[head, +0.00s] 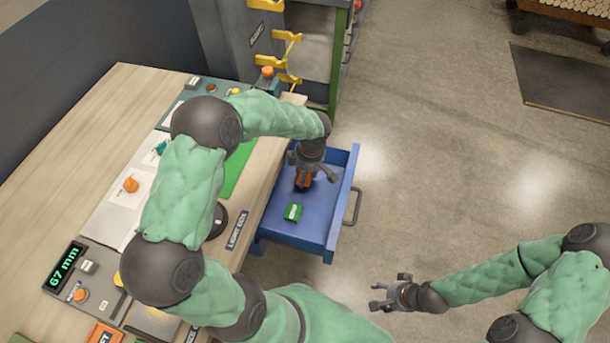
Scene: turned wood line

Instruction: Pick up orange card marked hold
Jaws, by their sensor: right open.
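An orange item (304,181) lies in the open blue drawer (318,232), partly hidden under my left gripper. It could be the orange card, but I cannot read any marking on it. My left gripper (311,172) is over the drawer, pointing down, with its fingers spread above and around the orange item. I cannot tell whether they touch it. My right gripper (377,296) is open and empty above the floor, to the lower right of the drawer.
A small green pack (293,212) lies in the drawer near the orange item. The drawer handle (352,207) sticks out to the right. The wooden workbench (60,150) on the left holds a "67 mm" display (64,267) and an orange panel (104,334). The floor to the right is open.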

